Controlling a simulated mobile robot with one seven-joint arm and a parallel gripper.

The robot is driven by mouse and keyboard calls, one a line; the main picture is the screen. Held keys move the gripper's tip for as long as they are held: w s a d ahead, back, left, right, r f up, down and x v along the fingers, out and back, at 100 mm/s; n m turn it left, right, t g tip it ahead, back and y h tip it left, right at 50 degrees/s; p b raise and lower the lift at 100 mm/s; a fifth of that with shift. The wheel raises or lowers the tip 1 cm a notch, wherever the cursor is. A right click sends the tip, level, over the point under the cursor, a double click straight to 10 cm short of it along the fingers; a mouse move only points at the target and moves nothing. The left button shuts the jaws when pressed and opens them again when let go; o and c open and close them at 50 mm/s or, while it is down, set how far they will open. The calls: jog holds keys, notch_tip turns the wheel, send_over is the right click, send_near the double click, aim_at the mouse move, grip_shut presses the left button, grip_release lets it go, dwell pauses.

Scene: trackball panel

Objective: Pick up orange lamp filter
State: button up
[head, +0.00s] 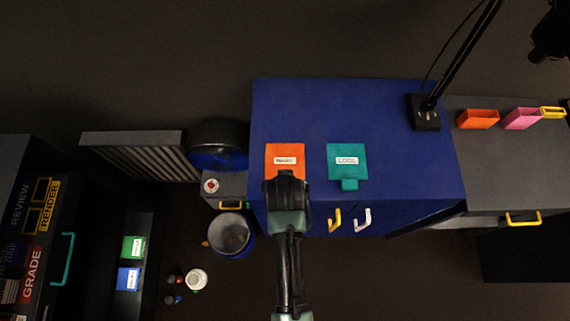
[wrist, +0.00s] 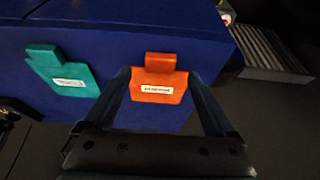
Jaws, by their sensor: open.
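The orange lamp filter (head: 285,155) is a flat square with a white label, lying on the blue cabinet top near its front left part. In the wrist view the orange filter (wrist: 158,82) shows with its small tab pointing up, framed between my fingers. My gripper (wrist: 165,88) is open, with one finger on each side of the filter in the picture. I cannot tell how high the fingertips are above it. In the head view my gripper (head: 287,178) covers the filter's near edge, so its tab is hidden there.
A teal filter (head: 347,161) lies right of the orange one; it also shows in the wrist view (wrist: 62,72). The blue cabinet top (head: 330,110) is clear behind them. A lamp base (head: 425,113) stands at its back right. A bin (head: 231,235) stands below left.

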aim_at(285, 166)
jog(key=shift+x, duration=1.45)
jog(key=c, duration=1.3)
